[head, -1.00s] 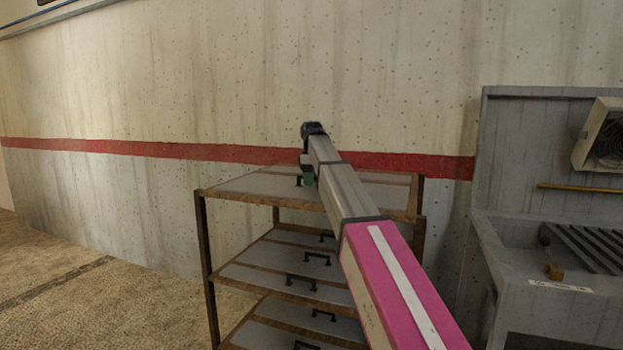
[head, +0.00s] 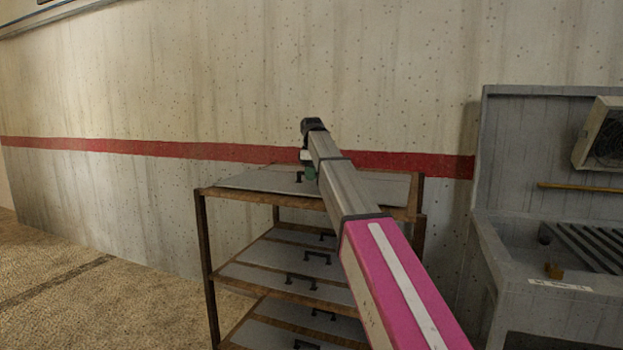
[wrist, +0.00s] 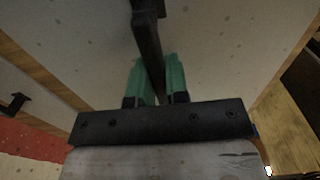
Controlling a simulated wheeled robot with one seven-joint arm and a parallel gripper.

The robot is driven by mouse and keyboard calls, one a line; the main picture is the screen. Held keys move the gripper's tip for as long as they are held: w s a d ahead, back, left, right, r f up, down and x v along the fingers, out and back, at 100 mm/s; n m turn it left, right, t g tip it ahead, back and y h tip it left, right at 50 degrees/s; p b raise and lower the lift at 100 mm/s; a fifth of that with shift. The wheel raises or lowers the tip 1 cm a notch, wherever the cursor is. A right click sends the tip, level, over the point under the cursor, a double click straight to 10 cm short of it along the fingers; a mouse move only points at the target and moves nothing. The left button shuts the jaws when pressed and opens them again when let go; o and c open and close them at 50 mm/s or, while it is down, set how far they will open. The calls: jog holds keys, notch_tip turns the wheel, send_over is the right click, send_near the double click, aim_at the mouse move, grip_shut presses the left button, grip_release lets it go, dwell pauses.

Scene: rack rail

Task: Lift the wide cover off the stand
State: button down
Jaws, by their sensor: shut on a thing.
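The wide cover (head: 255,181) is a flat grey panel at the top of the brown-framed stand (head: 203,250). In the head view it appears slightly raised above the frame, though the gap is hard to judge. My gripper (head: 309,172) is over the top of the stand, partly hidden by my arm. In the wrist view my gripper's green fingers (wrist: 155,82) are shut on the cover's black handle (wrist: 148,40), with the pale cover (wrist: 225,60) around them. Another panel with a black handle (wrist: 15,100) lies to the left there.
Lower shelves of the stand hold more grey panels with black handles (head: 316,256). A concrete wall with a red stripe (head: 150,148) stands close behind. A grey sink-like unit (head: 500,240) is at the right. The floor (head: 80,270) at left is clear.

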jog(key=shift+r, duration=2.45)
